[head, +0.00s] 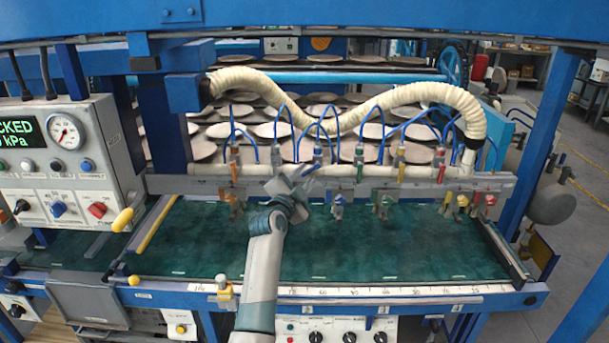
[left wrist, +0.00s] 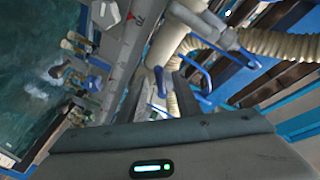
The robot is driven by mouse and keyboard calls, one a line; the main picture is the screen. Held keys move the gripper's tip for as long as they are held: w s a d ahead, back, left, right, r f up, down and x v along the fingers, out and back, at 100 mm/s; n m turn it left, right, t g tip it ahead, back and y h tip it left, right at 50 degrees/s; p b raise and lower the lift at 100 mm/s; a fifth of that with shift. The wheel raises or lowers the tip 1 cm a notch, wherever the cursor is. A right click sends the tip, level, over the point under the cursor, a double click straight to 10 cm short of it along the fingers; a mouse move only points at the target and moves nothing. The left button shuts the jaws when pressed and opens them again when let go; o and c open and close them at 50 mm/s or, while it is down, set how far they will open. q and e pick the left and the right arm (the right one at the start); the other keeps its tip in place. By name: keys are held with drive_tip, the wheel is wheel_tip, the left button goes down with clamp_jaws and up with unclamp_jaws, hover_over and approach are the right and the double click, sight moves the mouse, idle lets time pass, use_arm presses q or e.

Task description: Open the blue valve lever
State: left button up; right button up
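My left gripper (head: 302,180) is at the valve manifold, in front of the white pipe, left of the middle of the machine. In the left wrist view its two fingers (left wrist: 160,92) stand apart, with the white pipe showing between them and nothing clearly held. Blue parts, the valve lever or hose among them, show just beyond the fingers (left wrist: 197,72). In the head view a blue-topped valve (head: 317,151) stands close behind the fingertips. The gripper partly covers this area, so contact with the lever cannot be told. My right gripper is not in view.
A grey rail (head: 330,188) carries several valves with coloured handles and thin blue hoses. A ribbed cream hose (head: 420,97) arches above. Below lies a green mat (head: 360,250). A control box with a gauge (head: 66,131) stands at the left.

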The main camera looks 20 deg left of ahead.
use_arm(q)
drive_tip(key=shift+w, duration=0.2)
clamp_jaws()
